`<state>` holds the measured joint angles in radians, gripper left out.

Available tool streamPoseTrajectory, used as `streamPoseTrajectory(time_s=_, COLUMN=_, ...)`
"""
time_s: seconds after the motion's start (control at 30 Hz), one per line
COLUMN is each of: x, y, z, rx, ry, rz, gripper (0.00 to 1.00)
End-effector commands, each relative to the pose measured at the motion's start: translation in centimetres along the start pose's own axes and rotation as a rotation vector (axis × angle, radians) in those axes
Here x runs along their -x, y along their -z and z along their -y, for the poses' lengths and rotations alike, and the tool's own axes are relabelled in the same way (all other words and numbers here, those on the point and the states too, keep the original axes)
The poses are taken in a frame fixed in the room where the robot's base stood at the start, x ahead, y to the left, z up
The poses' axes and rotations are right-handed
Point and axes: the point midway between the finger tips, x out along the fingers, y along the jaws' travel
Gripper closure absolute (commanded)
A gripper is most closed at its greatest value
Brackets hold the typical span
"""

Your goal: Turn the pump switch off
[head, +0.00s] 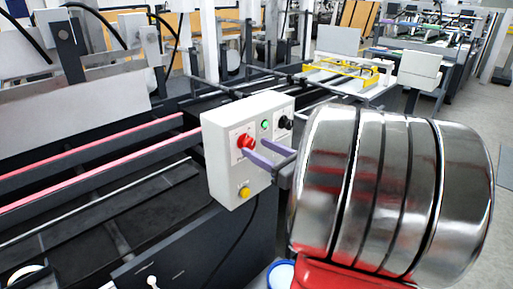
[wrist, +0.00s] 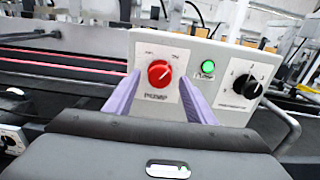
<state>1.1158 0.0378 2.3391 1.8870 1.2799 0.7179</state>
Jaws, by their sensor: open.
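The pump switch is a red rotary knob (wrist: 159,73) on a white plate marked PUMP, on the front of a light grey control box (head: 222,165). It also shows in the head view (head: 246,141). Small marks stand above the knob at left and right. A pale line on the knob seems to lean to the upper right, but it is too small to be sure. My gripper (wrist: 160,82) is open, with its two purple fingers pointing at the box, one on each side of the red knob. I cannot tell whether they touch it.
On the same box are a green lit button (wrist: 208,67), a black selector knob (wrist: 247,86) to its right, and a yellow button (head: 244,192) lower down. Machine rails with red-pink strips (head: 100,185) run left of the box. A blue-rimmed container (head: 281,275) stands below.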

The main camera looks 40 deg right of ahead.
Motion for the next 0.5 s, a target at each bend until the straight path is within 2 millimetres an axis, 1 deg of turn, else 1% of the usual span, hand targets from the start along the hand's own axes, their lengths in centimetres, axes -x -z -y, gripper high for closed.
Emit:
streamPoseTrajectory(time_s=0.1, x=-1.1, y=-0.1, z=-0.1, rx=0.001, ry=-0.002, rz=0.001, gripper=0.5)
streamPoseTrajectory(time_s=0.2, x=-1.6, y=0.0, z=0.0, rx=0.0, ry=-0.001, rz=0.0, gripper=0.5)
streamPoseTrajectory(time_s=0.5, x=-1.8, y=0.0, z=0.0, rx=0.0, ry=0.0, rz=0.0, gripper=0.5)
